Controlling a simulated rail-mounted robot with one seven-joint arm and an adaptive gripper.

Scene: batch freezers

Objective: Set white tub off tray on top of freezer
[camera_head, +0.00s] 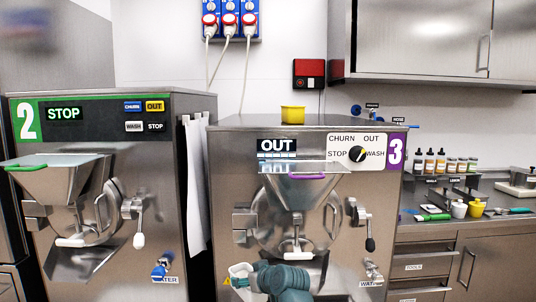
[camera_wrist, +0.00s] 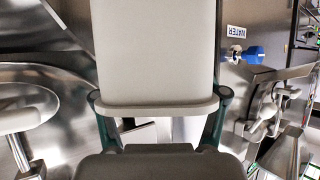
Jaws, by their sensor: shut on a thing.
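The white tub (camera_head: 240,271) shows low in the head view, in front of freezer 3 (camera_head: 228,165), at the left end of my teal arm. In the wrist view the white tub (camera_wrist: 155,50) fills the upper middle, its thick rim towards me. My gripper (camera_wrist: 158,104) is shut on it, one finger at each side of the rim. The tub's inside is hidden. The flat steel top (camera_head: 345,121) of freezer 3 is well above the tub. I cannot clearly make out the tray; my arm covers the area beneath the freezer's outlet.
A yellow tub (camera_head: 292,113) stands on top of freezer 3, with free room to both sides. Freezer 3's hopper (camera_head: 302,187) and lever (camera_head: 369,230) stick out in front. Freezer 2 (camera_head: 110,215) stands left, with a towel (camera_head: 195,185) between. A counter (camera_head: 490,215) with bottles is right.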

